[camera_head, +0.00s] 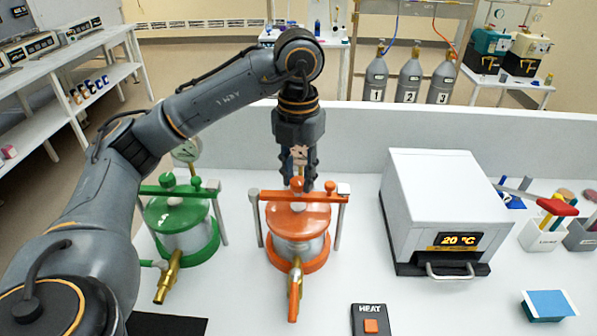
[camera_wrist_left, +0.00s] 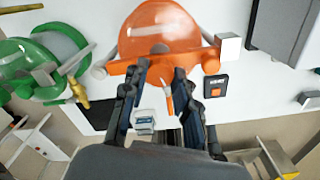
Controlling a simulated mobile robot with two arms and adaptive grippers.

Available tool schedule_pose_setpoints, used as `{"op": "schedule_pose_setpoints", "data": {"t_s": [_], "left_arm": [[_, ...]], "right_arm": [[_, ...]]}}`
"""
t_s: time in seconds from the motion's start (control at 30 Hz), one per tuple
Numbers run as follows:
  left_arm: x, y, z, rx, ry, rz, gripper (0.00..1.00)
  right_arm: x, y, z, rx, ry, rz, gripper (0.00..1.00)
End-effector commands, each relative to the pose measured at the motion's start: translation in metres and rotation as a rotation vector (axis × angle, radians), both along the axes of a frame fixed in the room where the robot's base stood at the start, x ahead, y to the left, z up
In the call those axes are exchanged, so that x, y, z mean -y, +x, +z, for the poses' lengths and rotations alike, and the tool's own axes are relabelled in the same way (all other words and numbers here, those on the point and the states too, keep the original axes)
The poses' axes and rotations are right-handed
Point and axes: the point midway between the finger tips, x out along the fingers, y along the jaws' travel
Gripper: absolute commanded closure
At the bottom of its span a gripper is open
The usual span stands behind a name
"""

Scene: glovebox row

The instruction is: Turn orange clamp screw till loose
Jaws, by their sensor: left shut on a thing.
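The orange vessel (camera_head: 299,222) stands on the white bench, with an orange crossbar clamped over its domed lid. My left gripper (camera_head: 298,178) comes down from above onto the middle of the crossbar. Its fingers are shut on the orange clamp screw (camera_head: 297,184), which they mostly hide. In the left wrist view the fingers (camera_wrist_left: 162,70) reach to the orange crossbar (camera_wrist_left: 118,68) in front of the lid (camera_wrist_left: 160,28). A second orange knob (camera_head: 330,186) sits on the bar to the right of the fingers. My right gripper is out of view.
A green vessel (camera_head: 182,222) stands to the left, close to my left arm. A white oven (camera_head: 446,205) reading 20 °C stands to the right. The orange vessel's outlet (camera_head: 295,288) points forward. A HEAT switch (camera_head: 371,321) lies at the front.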

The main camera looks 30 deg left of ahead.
Motion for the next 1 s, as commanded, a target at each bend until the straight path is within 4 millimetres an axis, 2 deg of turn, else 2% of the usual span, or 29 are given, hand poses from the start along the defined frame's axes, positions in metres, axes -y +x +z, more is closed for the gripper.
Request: {"op": "schedule_pose_setpoints", "data": {"t_s": [1.0], "left_arm": [[0.0, 0.0, 0.001, -0.001, 0.0, 0.963, 1.0]], "right_arm": [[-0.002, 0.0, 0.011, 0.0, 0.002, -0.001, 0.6]]}}
